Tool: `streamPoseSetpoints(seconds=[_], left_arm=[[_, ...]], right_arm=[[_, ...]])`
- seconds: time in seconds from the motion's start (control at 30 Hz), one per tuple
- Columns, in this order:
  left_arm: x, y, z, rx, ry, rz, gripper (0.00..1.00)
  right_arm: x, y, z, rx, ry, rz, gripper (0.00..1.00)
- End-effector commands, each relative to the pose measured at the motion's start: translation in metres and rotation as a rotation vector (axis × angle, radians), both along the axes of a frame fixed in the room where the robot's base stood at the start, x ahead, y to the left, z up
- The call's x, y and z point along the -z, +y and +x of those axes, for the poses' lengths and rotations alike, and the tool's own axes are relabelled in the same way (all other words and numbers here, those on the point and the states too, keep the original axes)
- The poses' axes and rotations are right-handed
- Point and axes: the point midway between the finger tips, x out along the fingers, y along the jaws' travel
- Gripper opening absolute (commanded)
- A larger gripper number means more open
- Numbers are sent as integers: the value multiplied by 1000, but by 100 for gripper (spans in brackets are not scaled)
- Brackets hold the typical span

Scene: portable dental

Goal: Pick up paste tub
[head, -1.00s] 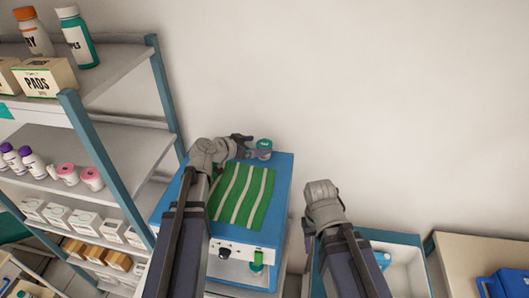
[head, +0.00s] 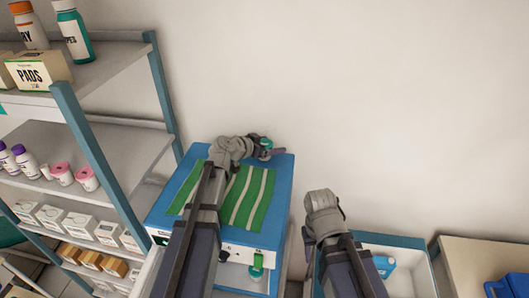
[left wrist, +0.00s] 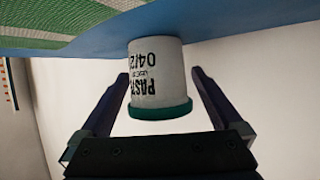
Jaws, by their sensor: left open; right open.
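The paste tub (left wrist: 157,75) is white with black lettering and a green lid, and it stands on the blue top of the unit. The left wrist view shows it upside down in the picture, between the two open fingers of my left gripper (left wrist: 158,95), with a gap on each side. In the head view the tub (head: 266,144) is at the back right of the blue top, partly hidden by the left gripper (head: 262,150). My right gripper (head: 322,200) is right of the unit, away from the tub; its fingers are hidden.
A green striped cloth (head: 250,200) lies on the blue top (head: 279,205). A shelf rack (head: 118,152) with bottles and boxes stands at left. A blue-rimmed bin (head: 403,242) and a wooden-topped surface (head: 470,262) are at lower right. A plain wall is behind.

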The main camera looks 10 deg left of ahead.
Motion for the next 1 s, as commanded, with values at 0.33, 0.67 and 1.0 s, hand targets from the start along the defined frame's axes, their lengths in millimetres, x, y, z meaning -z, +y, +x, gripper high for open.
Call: streamPoseSetpoints(seconds=[0.33, 0.67, 1.0], left_arm=[[0, 0, -1, 0, 0, 0, 67], [0, 0, -1, 0, 0, 0, 30], [-1, 0, 0, 0, 0, 0, 7]], right_arm=[[-1, 0, 0, 0, 0, 0, 50], [-1, 0, 0, 0, 0, 0, 50], [-1, 0, 0, 0, 0, 0, 50]])
